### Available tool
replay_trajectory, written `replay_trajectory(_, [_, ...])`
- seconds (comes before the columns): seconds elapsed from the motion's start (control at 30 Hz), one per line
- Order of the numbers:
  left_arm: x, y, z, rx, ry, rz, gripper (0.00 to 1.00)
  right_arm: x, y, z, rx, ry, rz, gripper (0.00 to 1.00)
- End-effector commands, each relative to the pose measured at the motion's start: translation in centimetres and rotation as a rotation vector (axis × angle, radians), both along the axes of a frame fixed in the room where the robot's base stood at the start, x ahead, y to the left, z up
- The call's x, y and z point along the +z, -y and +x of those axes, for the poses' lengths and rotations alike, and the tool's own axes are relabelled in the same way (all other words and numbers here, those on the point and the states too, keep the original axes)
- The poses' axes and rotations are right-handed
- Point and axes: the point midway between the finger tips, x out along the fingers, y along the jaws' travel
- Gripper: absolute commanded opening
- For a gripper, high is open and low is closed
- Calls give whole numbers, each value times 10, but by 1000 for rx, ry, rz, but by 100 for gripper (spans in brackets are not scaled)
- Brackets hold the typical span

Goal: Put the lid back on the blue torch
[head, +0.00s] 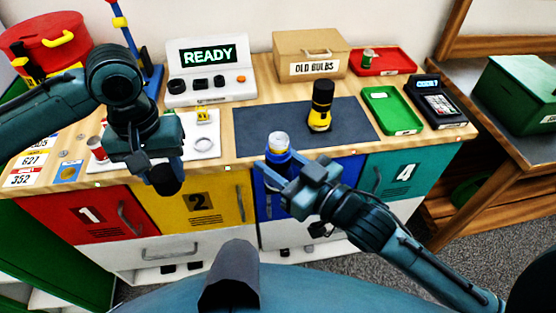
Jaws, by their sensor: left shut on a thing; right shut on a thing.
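The blue torch (278,155) stands upright in front of the counter's front edge, its pale round top uncovered. My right gripper (274,170) is shut on the torch's blue body from the front right. My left gripper (160,168) is shut on a dark, rounded cap that looks like the lid (167,182). It holds the lid low at the counter's front edge, left of the torch and well apart from it. The gripper partly hides the lid.
A yellow and black torch (320,108) stands on the dark mat (355,135). Behind are an OLD BULBS box (309,55), a red tray (390,62) and a READY display (210,70). A green tray (391,108) lies right. A white board (205,146) with small parts lies left.

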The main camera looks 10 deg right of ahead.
Motion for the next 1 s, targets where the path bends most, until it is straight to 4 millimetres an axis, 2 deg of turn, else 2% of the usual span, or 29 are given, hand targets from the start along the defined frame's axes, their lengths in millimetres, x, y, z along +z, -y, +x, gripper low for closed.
replay_trajectory(0.03, [12, 19, 8, -5, 8, -2, 22, 2, 0, 0, 1, 4, 2, 0])
replay_trajectory(0.2, [49, 75, 21, -3, 7, 1, 22, 2, 0, 0, 1, 4, 2, 0])
replay_trajectory(0.4, [93, 139, 21, -4, 7, 2, 22, 2, 0, 0, 1, 5, 3, 0])
replay_trajectory(0.5, [110, 165, 16, -3, 5, 3, 22, 2, 0, 0, 1, 5, 3, 0])
replay_trajectory(0.7, [131, 197, 5, 0, 2, 4, 22, 2, 0, 0, 1, 5, 3, 0])
replay_trajectory(1.0, [137, 205, 2, 3, 0, 2, 22, 2, 0, 0, 1, 5, 3, 0])
